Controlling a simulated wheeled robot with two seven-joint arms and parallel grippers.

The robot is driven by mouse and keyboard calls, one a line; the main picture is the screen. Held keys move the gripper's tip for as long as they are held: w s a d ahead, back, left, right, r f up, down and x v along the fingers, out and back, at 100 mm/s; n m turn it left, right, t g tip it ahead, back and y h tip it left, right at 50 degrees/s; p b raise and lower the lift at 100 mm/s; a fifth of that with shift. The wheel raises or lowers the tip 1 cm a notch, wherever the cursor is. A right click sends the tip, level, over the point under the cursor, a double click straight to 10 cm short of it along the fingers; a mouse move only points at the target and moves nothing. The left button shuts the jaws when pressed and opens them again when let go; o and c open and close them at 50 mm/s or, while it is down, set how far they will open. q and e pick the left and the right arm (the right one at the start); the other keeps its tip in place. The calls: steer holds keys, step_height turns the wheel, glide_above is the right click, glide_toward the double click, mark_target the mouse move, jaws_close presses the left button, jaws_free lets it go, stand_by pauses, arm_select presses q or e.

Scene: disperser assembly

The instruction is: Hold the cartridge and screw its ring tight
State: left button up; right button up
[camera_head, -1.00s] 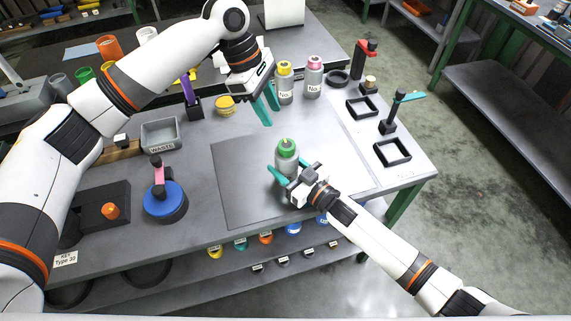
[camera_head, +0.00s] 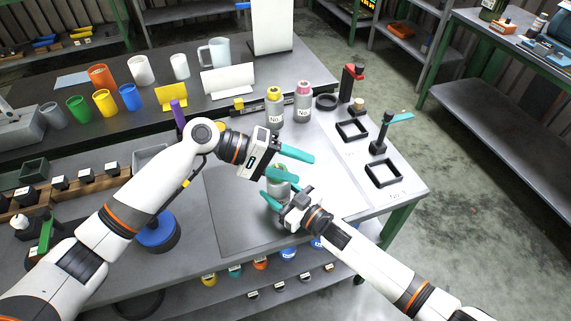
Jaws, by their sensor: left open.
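The cartridge (camera_head: 281,188) is a small grey bottle standing upright over the grey mat, in the middle of the head view. Its green ring is mostly hidden by my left gripper. My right gripper (camera_head: 285,197) comes from the lower right, with its teal fingers on either side of the cartridge body, and appears shut on it. My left gripper (camera_head: 305,167) is open, reaching in from the left. Its teal fingers point right, at the height of the cartridge's top, one of them in front of or beside the ring. Whether it touches the ring cannot be told.
A yellow-capped bottle (camera_head: 274,108) and a pink-capped bottle (camera_head: 303,103) stand behind the grippers. Black square frames (camera_head: 383,173) and a dark stand (camera_head: 380,140) are at the right. A blue round piece (camera_head: 157,233) lies left, partly under my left arm. The mat's right side is clear.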

arm_select(q)
steer(key=m+t+h, duration=0.1)
steer(key=m+h, duration=0.1)
steer(key=m+t, duration=0.8)
steer(key=t, duration=0.3)
glide_toward(285, 166)
steer(key=shift+y, duration=0.4)
steer(key=x, duration=1)
steer(key=shift+w+d+r, duration=0.1)
steer(key=shift+d+r, duration=0.05)
steer(key=c, duration=1)
